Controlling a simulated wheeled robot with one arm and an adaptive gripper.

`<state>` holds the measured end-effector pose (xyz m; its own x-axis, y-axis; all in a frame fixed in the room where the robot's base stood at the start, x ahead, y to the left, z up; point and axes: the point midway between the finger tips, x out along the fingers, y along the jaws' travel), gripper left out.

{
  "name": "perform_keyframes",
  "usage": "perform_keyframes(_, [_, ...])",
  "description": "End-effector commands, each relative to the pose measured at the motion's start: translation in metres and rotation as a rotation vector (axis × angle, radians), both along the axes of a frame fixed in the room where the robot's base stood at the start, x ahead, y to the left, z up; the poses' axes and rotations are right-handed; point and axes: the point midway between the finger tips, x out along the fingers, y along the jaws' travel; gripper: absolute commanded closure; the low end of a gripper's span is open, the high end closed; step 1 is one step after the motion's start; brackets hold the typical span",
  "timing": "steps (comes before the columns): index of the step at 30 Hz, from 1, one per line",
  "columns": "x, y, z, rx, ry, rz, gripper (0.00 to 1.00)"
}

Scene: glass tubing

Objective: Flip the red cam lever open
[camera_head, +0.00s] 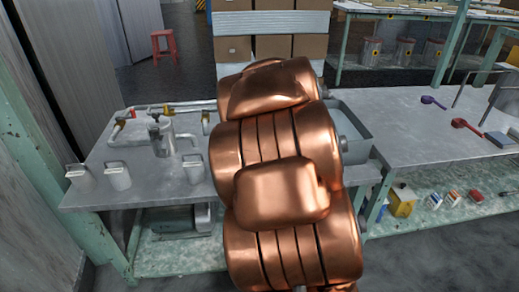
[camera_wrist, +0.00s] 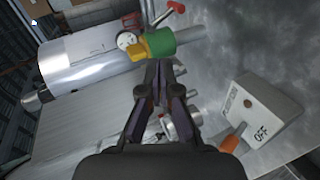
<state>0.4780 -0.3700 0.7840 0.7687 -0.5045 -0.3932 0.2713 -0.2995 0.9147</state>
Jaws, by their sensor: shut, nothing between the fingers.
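A small red lever (camera_wrist: 176,7) shows at the top of the wrist view, on a metal pipe assembly. Below it sits a green fitting (camera_wrist: 160,41) with a yellow piece (camera_wrist: 135,48) on its left side. My copper-coloured arm hides my gripper in the head view.
A round gauge (camera_wrist: 127,40) and a pale cylinder (camera_wrist: 90,63) lie left of the fitting. A box marked OFF (camera_wrist: 262,105) with an orange lever (camera_wrist: 233,138) stands right of my gripper. White holders (camera_head: 118,176) stand at the bench's front left.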

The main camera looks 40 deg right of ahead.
Motion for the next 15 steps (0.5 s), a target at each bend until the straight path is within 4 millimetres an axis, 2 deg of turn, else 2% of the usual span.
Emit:
perform_keyframes(1, [-0.001, -0.011, -0.029, -0.043, -0.008, 0.031, 1.00])
perform_keyframes(7, [0.003, -0.032, -0.071, -0.226, -0.077, 0.185, 1.00])
perform_keyframes(9, [0.002, -0.036, -0.082, -0.279, -0.103, 0.228, 1.00])
perform_keyframes(15, [-0.002, -0.038, -0.097, -0.374, -0.165, 0.304, 1.00])
